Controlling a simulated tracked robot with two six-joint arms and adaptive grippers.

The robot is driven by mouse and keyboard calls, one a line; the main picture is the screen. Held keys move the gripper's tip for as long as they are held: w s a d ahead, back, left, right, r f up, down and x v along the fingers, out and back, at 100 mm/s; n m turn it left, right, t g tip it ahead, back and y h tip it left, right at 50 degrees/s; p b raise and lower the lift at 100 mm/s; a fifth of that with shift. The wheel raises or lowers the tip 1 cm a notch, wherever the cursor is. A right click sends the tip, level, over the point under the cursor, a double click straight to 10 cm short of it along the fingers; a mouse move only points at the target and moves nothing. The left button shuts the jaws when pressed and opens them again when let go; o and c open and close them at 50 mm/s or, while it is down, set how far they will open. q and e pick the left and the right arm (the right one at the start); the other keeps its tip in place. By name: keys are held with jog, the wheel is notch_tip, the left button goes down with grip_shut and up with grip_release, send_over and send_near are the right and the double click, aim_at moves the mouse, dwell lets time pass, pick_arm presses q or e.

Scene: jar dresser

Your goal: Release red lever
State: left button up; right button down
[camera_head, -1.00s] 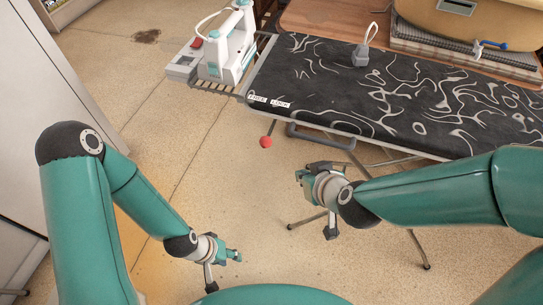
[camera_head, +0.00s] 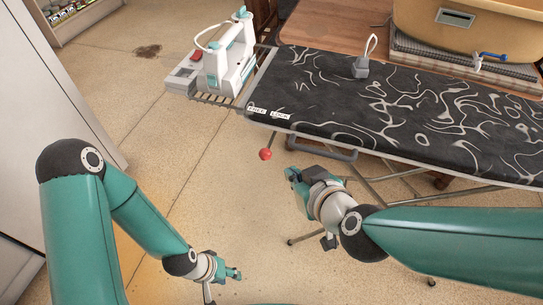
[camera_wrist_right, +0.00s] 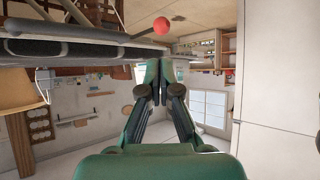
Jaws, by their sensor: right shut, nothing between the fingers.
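The red lever's round knob (camera_head: 265,154) hangs below the left end of the black-and-white ironing board (camera_head: 390,110), near its "FREE LOCK" label (camera_head: 269,112). In the right wrist view the red knob (camera_wrist_right: 162,25) is at the top centre, beyond the fingertips and apart from them. My right gripper (camera_head: 290,174) is just right of and below the knob in the head view. Its fingers (camera_wrist_right: 158,92) are shut with nothing between them. My left gripper (camera_head: 238,273) is low over the floor, away from the board; its finger opening is too small to tell.
A white and teal iron (camera_head: 228,58) stands on the rest at the board's left end. A grey plug (camera_head: 361,66) lies on the board. Thin board legs cross below. Floor left of the board is clear.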

aim_at(267, 156)
jog(key=x, duration=1.3)
jog(key=shift+a, duration=0.15)
jog(key=shift+s, duration=0.1)
